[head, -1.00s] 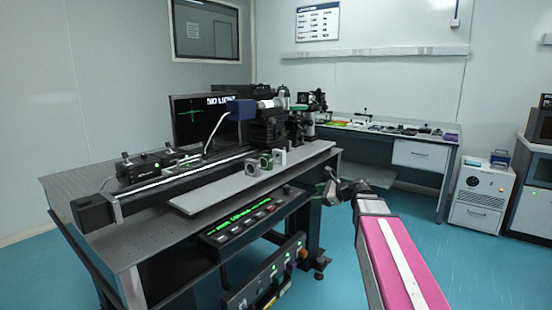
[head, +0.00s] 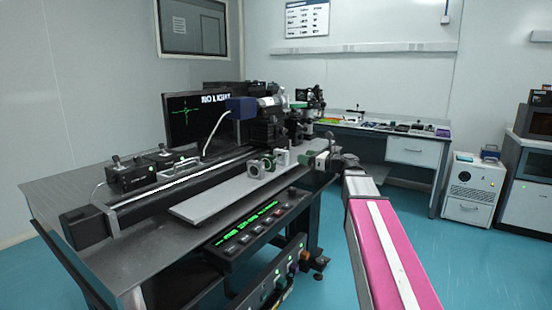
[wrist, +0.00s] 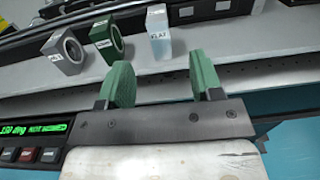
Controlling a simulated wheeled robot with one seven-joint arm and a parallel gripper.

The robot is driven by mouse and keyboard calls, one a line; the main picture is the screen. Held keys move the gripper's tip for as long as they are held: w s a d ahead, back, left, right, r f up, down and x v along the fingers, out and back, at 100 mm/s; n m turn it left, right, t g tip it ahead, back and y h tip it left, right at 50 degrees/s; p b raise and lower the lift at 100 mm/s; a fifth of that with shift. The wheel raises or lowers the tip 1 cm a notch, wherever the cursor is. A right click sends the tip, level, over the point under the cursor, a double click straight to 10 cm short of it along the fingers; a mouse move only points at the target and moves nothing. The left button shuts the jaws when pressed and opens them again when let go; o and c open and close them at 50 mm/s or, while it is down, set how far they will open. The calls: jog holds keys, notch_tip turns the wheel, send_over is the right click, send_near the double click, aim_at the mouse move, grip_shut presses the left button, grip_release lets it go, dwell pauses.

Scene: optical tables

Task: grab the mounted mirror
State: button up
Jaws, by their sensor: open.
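Three small optic mounts stand in a row on the grey shelf along the bench's front. In the wrist view they are a grey block with a round opening (wrist: 64,52), a dark green block with a round opening (wrist: 106,40) and a pale block labelled FLAT (wrist: 158,32). The other labels are too blurred to read surely, so I cannot tell which is the mounted mirror. In the head view the grey mount (head: 255,169) is leftmost. My gripper (wrist: 162,75) is open and empty, its green fingers short of the row, nearest the pale block. It also shows in the head view (head: 311,160), right of the mounts.
The shelf (head: 205,203) is bare left of the mounts. Behind them runs a dark rail (head: 180,181) with instruments and a monitor (head: 187,118). A control panel with green display (head: 250,228) sits below the shelf. A side bench (head: 415,150) stands at the back right.

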aim_at(287, 153)
jog(key=x, duration=0.4)
jog(key=shift+w+a, duration=0.2)
jog(key=shift+s+x, duration=0.2)
jog(key=shift+x, duration=2.75)
jog(key=shift+a, duration=0.15)
jog(key=shift+c, duration=0.3)
grip_shut()
